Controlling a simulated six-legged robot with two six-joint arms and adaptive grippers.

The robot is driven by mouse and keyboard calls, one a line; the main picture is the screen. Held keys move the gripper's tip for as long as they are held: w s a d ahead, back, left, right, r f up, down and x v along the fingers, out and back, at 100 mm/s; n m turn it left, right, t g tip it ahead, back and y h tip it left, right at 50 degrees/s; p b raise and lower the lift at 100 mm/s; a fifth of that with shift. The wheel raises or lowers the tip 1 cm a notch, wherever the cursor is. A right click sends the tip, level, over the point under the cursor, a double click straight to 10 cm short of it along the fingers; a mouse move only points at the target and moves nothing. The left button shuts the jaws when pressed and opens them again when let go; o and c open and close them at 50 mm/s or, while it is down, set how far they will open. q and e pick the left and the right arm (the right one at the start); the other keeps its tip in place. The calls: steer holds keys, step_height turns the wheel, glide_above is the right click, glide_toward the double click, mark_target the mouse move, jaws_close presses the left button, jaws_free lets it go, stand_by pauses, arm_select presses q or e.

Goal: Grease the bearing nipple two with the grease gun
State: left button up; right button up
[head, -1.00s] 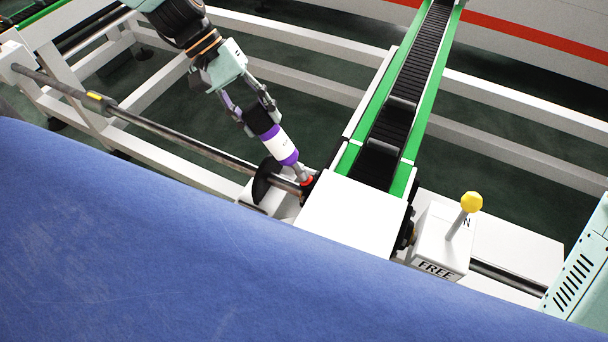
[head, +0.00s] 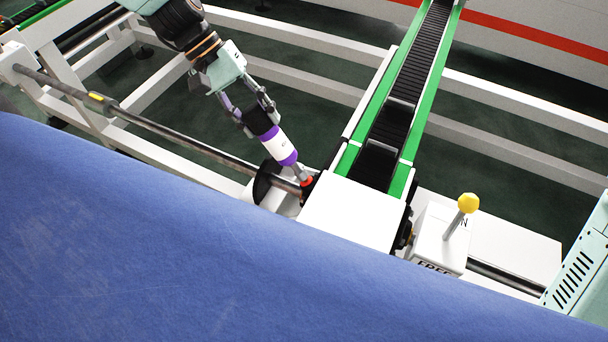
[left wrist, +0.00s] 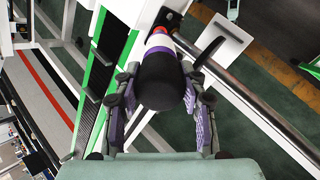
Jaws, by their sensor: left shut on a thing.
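The grease gun (head: 278,147) is a white and purple cylinder with a black end and a grey nozzle. My left gripper (head: 256,112) is shut on its black end and holds it tilted, nozzle down to the right. The nozzle tip meets a red ring (head: 307,182) on the dark bearing at the shaft, beside the white housing; I cannot tell whether it is seated. The nipple itself is hidden. In the left wrist view the gun's black end (left wrist: 160,80) sits between the fingers and hides the nozzle. My right gripper is not in view.
A long shaft (head: 180,145) with a black disc (head: 266,180) runs to the bearing. A green-edged conveyor (head: 408,90) rises behind the white housing (head: 350,215). A yellow-knobbed lever (head: 462,215) stands on the right. A large blue roll (head: 150,240) fills the foreground.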

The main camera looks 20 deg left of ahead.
mark_target(250, 108)
arm_select(q)
steer(key=shift+d+f, duration=0.1)
steer(key=shift+f, duration=0.05)
stand_by(0.7)
steer(key=shift+a+r+p, duration=0.2)
steer(key=shift+r+p, duration=0.15)
steer(key=shift+p, duration=0.15)
stand_by(0.3)
steer(key=shift+a+r+p, duration=0.25)
steer(key=shift+r+p, duration=0.25)
steer(key=shift+p, duration=0.2)
steer(key=shift+p+v, duration=0.8)
steer(key=shift+p, duration=0.1)
steer(key=shift+v, duration=1.1)
steer(key=shift+w+f, duration=0.1)
